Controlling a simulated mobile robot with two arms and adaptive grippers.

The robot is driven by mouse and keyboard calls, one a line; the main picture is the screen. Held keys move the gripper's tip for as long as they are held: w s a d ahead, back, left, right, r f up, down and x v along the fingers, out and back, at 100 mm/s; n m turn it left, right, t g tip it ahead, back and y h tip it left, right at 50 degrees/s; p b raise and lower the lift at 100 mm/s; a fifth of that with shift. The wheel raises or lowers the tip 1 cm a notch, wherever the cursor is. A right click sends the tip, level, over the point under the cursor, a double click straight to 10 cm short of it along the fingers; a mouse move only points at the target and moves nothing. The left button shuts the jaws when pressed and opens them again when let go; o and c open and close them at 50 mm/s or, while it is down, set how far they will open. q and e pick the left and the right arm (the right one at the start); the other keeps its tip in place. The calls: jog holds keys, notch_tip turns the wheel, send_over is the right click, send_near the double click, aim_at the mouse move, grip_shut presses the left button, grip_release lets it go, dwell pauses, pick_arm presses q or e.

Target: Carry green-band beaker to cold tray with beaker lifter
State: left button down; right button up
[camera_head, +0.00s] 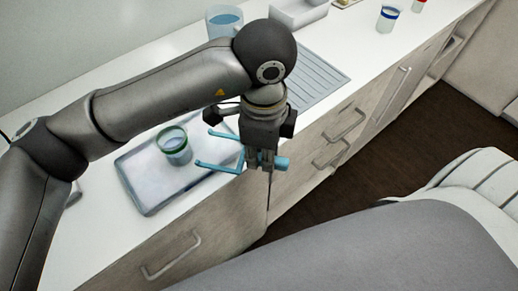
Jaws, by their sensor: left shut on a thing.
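The green-band beaker (174,147) stands upright on the pale metal cold tray (168,188), with blue content inside. The beaker lifter (217,167) is light blue with two prongs. My left gripper (259,161) is shut on the lifter near its handle, at the counter's front edge. The prongs point left toward the beaker, with a visible gap between their tips and the beaker in the picture. Their height over the tray is hard to judge. My left arm covers part of the tray's back side. My right gripper is out of view.
A larger container with blue liquid (222,24) stands behind my arm. A grooved drainboard (318,80), a white bin (298,10) and a blue-band beaker (387,19) are farther right. Drawers with handles (172,257) line the counter front. A grey-and-white shape fills the lower right.

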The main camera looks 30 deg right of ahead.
pick_arm(q)
jog(key=shift+r, duration=0.15)
jog(key=shift+r+p, duration=1.85)
jog(key=shift+r, duration=1.6)
jog(key=shift+f, duration=0.1)
